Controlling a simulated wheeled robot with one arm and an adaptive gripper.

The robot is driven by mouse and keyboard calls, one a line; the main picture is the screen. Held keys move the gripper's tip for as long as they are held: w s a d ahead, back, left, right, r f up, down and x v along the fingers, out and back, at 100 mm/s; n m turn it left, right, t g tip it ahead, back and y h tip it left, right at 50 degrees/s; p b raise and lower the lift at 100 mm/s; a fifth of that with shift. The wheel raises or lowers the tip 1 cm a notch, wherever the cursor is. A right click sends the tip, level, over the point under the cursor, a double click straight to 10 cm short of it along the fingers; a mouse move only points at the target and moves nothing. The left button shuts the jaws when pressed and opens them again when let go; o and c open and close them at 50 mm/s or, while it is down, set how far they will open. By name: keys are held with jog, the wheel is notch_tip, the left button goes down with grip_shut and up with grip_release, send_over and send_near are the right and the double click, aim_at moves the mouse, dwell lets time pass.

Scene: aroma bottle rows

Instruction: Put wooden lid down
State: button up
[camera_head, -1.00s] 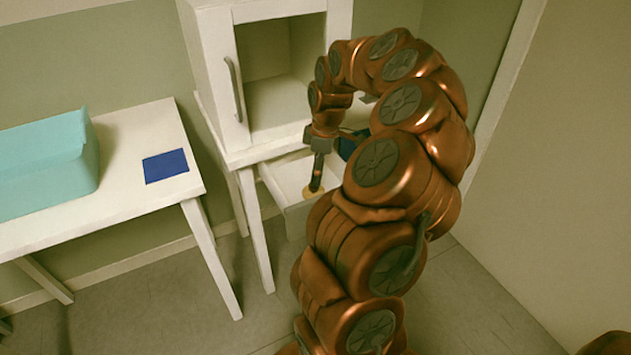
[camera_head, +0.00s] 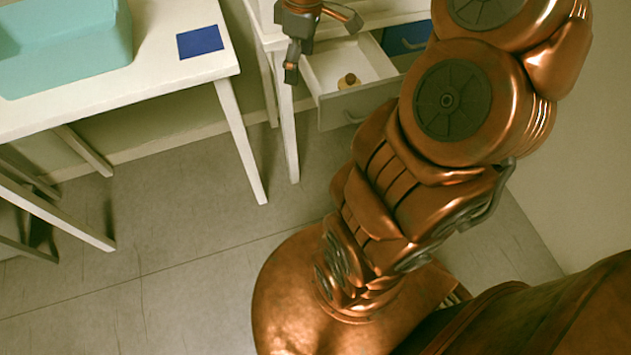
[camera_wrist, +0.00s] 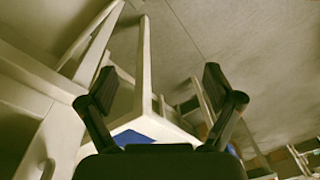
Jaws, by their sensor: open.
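The wooden lid (camera_head: 347,81), a small tan round piece with a darker top, lies inside the open drawer (camera_head: 375,98) of the white cabinet. It touches nothing of mine. My gripper (camera_head: 291,73) hangs to the left of the drawer, apart from the lid. In the wrist view my gripper (camera_wrist: 160,88) has its two black fingers spread wide with nothing between them. The lid does not show in the wrist view.
A white table (camera_head: 165,68) at the left bears a teal bin (camera_head: 75,60) and a blue square (camera_head: 200,42). Table legs stand below; the floor between is clear.

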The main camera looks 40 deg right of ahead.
jog(key=s+a+f+m+g, duration=0.1)
jog(key=s+a+f+m, duration=0.1)
jog(key=s+a, duration=0.5)
jog(key=s+a+f+m+g+h, duration=0.1)
jog(key=s+a+m, duration=0.4)
jog(key=s, duration=1)
jog(key=shift+s+a+f+g, duration=0.2)
jog(key=shift+a+f+g, duration=0.35)
jog(key=shift+a, duration=0.55)
